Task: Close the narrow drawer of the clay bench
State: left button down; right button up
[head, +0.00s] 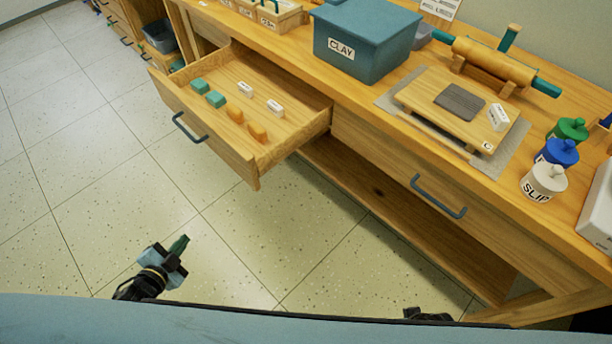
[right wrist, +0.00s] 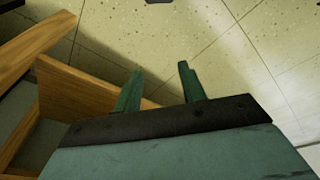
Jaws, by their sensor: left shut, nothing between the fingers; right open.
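The clay bench (head: 345,105) runs along the right of the head view. Its left drawer, which looks like the narrower one (head: 205,128), is pulled well out. A dark handle (head: 187,128) is on its front. Inside lie teal, orange and white small blocks. My left gripper (head: 182,244) is shut and empty over the floor, apart from the drawer front and nearer to me. My right gripper (right wrist: 158,88) is open and empty in the right wrist view, with floor beyond its fingers. In the head view only a dark bit of my right arm seems to show at the bottom edge.
A closed, wider drawer (head: 455,190) with a handle (head: 438,197) is to the right, above an open lower shelf (head: 390,205). The benchtop holds a blue clay box (head: 365,40), a board (head: 455,108), a rolling pin (head: 492,60) and bottles. The floor (head: 100,170) before the open drawer is clear.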

pick_arm(q)
jog(key=w+r+m+t+h+b, duration=0.2)
jog(key=w+r+m+h+b, duration=0.2)
jog(key=r+m, duration=0.2)
jog(key=m+g+h+b, duration=0.1)
jog(key=m+h+b, duration=0.45)
jog(key=m, duration=0.25)
send_near(244, 164)
jog(key=b+x, duration=0.1)
jog(key=x, duration=0.4)
jog(key=shift+w+d+f, duration=0.1)
jog(key=shift+w+d, duration=0.1)
jog(key=shift+w, duration=0.05)
jog(key=shift+w+d, duration=0.4)
jog(key=shift+w, duration=0.05)
pick_arm(e)
jog(key=w+a+r+t, duration=0.1)
jog(key=w+r, duration=0.1)
jog(key=r, duration=0.5)
jog(key=w+a+r+t, duration=0.1)
jog(key=w+r, duration=0.1)
jog(key=r, duration=0.5)
jog(key=shift+w+t+y, duration=0.3)
jog(key=shift+w+t, duration=0.05)
jog(key=shift+t, duration=0.05)
jog(key=shift+r, duration=0.1)
jog(key=shift+s, duration=0.1)
